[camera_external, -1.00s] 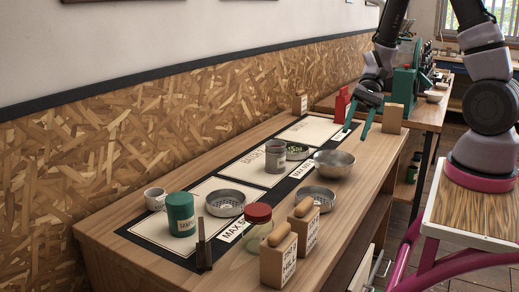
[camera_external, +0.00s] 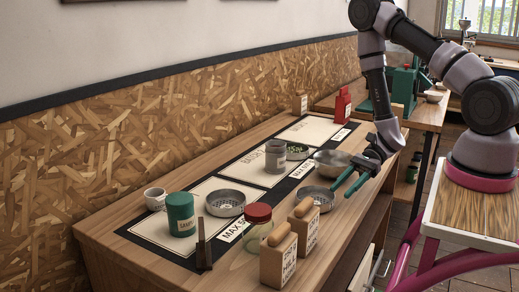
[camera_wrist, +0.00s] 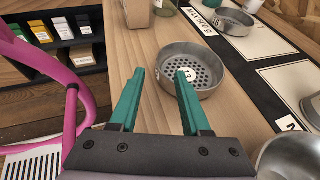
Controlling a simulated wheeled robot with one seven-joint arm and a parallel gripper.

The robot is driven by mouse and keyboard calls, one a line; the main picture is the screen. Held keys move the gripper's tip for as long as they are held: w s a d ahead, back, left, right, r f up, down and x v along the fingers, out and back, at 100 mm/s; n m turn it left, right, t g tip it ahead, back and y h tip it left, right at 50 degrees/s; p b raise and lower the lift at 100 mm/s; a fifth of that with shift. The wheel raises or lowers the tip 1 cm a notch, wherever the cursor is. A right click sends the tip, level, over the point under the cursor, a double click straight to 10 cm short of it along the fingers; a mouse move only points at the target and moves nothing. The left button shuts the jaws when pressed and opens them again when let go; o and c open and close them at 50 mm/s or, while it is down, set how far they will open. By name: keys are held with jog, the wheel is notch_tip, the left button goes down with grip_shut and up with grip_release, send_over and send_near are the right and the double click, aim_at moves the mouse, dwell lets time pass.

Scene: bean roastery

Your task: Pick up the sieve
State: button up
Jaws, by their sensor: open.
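A round metal sieve with a perforated bottom and a small white tag (camera_wrist: 205,72) sits on the bare wooden counter; in the external view it (camera_external: 317,196) is at the counter's front side. A second perforated metal pan (camera_external: 225,204) sits on the mat further left, and shows at the top of the wrist view (camera_wrist: 228,20). My gripper (camera_external: 341,191) is open and empty, with green fingers just right of the nearer sieve. In the wrist view, my gripper's (camera_wrist: 160,74) right fingertip overlaps the sieve's rim; I cannot tell if they touch.
A plain metal bowl (camera_external: 330,160) stands close behind my gripper. Wooden blocks (camera_external: 278,258), a red-lidded jar (camera_external: 257,230), a green can (camera_external: 180,215) and a grey can (camera_external: 275,158) stand nearby. The counter's front edge is close to my gripper.

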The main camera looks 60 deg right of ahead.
aim_at(331, 206)
jog(key=shift+x, duration=3.05)
grip_shut()
